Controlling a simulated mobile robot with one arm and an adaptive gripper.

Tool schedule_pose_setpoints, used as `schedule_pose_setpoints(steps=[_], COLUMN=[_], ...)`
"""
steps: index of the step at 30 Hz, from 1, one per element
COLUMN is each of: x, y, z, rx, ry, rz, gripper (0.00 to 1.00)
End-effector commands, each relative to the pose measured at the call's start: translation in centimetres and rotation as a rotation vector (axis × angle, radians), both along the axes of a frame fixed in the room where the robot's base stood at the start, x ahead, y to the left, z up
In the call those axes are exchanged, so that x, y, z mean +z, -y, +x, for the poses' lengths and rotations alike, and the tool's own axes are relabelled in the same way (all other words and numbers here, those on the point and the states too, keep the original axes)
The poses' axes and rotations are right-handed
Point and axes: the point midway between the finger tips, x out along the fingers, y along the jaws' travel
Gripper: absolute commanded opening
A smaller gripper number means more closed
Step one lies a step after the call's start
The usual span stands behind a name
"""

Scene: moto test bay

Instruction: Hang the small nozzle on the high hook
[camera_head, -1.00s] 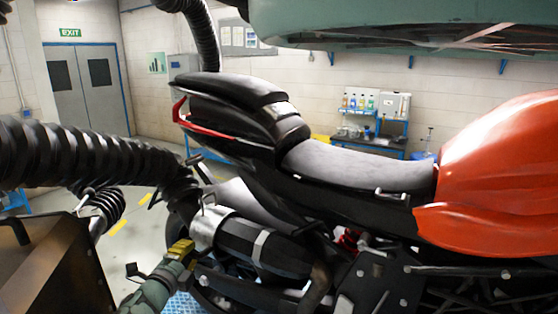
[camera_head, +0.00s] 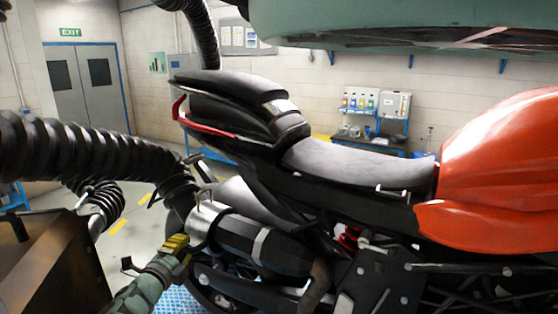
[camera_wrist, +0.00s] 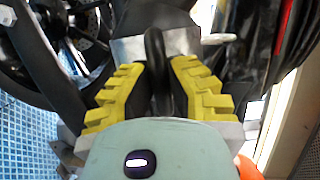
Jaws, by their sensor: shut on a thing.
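The small nozzle is a silvery metal sleeve (camera_head: 203,221) at the end of the black corrugated hose (camera_head: 85,150). In the head view it sits at the rear end of the motorcycle's dark silencer (camera_head: 234,237); I cannot tell whether it is around it or just clear of it. My gripper (camera_head: 176,243) has yellow fingers and is beside the nozzle. In the wrist view my gripper (camera_wrist: 158,88) is shut on a dark bar in front of the nozzle's metal (camera_wrist: 178,44), apparently its handle. I cannot make out the high hook.
The motorcycle's seat (camera_head: 355,166) and orange tank (camera_head: 495,185) fill the right. A brown box-like panel (camera_head: 55,265) stands at the lower left, close to my arm. A second black hose (camera_head: 203,35) hangs above. Open floor (camera_head: 125,215) shows behind the hose.

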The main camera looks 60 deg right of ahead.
Motion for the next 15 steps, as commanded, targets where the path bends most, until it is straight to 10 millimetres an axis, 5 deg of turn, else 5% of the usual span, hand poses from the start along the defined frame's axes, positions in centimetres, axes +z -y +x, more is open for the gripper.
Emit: schedule_pose_setpoints(steps=[15], x=[0.1], y=[0.0], z=[1.4], rx=[-0.002], ry=[0.001], rz=[-0.004], gripper=[0.00])
